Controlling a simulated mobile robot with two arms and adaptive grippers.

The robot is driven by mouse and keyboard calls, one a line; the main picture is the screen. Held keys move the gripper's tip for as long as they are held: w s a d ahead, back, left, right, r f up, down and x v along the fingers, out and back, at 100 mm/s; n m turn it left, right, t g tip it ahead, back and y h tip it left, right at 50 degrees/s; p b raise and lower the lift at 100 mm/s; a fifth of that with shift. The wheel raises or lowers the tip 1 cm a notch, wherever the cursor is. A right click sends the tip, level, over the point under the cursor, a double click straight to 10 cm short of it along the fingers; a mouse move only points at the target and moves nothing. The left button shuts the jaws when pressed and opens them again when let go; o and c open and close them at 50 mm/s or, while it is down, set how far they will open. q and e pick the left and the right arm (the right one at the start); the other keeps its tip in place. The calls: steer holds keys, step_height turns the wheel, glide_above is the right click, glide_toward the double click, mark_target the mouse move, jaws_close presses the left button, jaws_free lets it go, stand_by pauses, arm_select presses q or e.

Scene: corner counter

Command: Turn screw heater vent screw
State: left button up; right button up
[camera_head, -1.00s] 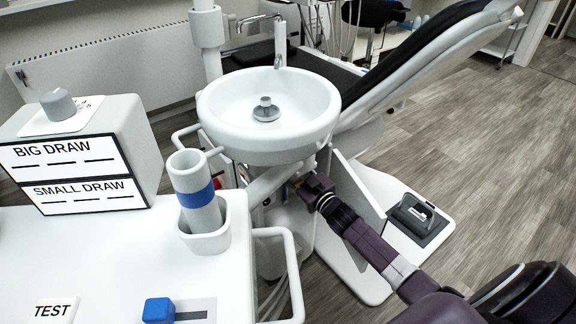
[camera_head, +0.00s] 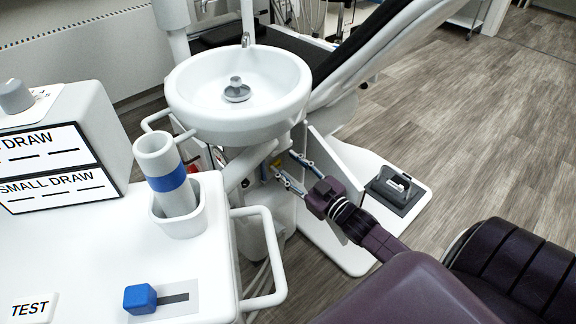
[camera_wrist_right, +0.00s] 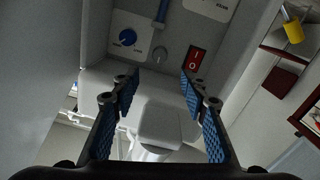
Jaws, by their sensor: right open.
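My right gripper (camera_head: 281,161) reaches into the open cabinet under the round basin, its two fingers spread and empty. In the right wrist view, the open gripper (camera_wrist_right: 160,92) faces a grey panel. The panel has a blue knob (camera_wrist_right: 127,37), a small grey round knob or screw head (camera_wrist_right: 160,54) and a red rocker switch (camera_wrist_right: 194,58). The fingers touch none of these. I cannot tell whether the grey round part is the heater vent screw. A white radiator (camera_head: 75,50) stands at the wall in the head view; no screw on it can be made out. My left gripper is out of view.
The basin (camera_head: 190,110) overhangs the cabinet, and the cabinet's side wall (camera_head: 335,190) stands close to my right gripper. A foot pedal (camera_head: 397,190) sits on the base plate. A white counter (camera_head: 70,250) with a railing (camera_head: 277,255) is at left. Floor at right is clear.

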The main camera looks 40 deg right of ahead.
stand_by(0.5)
